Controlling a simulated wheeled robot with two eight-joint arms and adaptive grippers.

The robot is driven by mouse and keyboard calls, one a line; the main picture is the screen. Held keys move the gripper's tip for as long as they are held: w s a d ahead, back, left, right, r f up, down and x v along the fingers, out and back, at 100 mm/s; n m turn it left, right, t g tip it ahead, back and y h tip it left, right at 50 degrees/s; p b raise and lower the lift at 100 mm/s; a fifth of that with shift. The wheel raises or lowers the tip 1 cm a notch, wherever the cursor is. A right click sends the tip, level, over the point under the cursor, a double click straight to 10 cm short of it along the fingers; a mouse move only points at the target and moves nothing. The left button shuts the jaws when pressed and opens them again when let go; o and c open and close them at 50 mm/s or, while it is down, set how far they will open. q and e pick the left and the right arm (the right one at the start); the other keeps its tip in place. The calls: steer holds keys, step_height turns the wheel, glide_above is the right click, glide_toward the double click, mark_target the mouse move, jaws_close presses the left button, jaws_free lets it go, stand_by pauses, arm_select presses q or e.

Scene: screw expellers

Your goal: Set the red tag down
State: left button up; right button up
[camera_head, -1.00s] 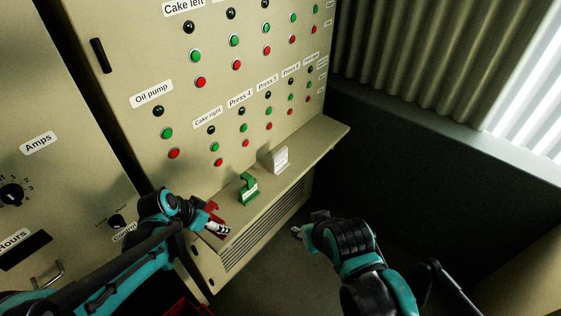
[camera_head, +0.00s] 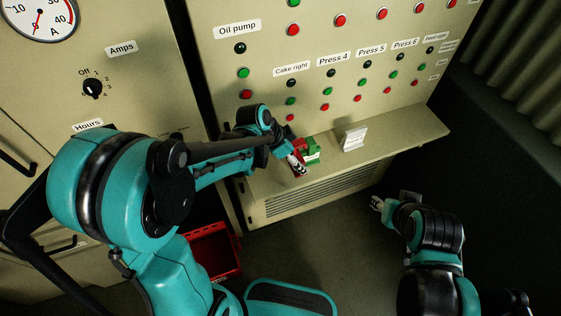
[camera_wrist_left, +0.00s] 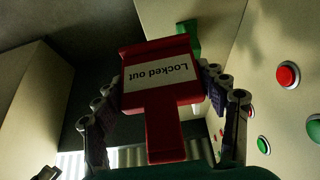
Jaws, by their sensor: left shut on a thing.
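The red tag (camera_wrist_left: 160,106) has a white label reading "Locked out". My left gripper (camera_wrist_left: 163,100) is shut on it, with one finger on each side of the tag in the left wrist view. In the head view, the left gripper (camera_head: 296,160) is over the left part of the cabinet's ledge (camera_head: 400,135), and the red tag (camera_head: 299,146) shows partly behind it. I cannot tell whether the tag touches the ledge. My right gripper (camera_head: 378,204) is off to the right, below the ledge; its fingers are too small to read.
A green tag (camera_head: 312,153) stands right beside the red one on the ledge. A white tag holder (camera_head: 352,138) stands farther right. The panel with red and green buttons (camera_head: 325,106) rises behind. A red crate (camera_head: 212,250) is on the floor. The ledge's right part is clear.

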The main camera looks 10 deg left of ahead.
arm_select(q)
steer(key=a+f, duration=0.1)
steer(key=a, duration=0.1)
steer(key=a+f+b, duration=0.1)
steer(key=a+f, duration=0.1)
steer(key=a, duration=0.1)
steer(key=w+a+f+b, duration=0.1)
steer(key=a+f, duration=0.1)
steer(key=a, duration=0.1)
steer(key=shift+w+a+f, duration=0.1)
steer(key=shift+a+f, duration=0.15)
step_height(320, 180, down, 3)
steer(key=shift+f+b, duration=0.15)
steer(key=shift+b, duration=0.45)
steer(key=shift+f, duration=0.35)
steer(key=shift+f, duration=0.1)
steer(key=o, duration=1.2)
steer(key=shift+c, duration=0.2)
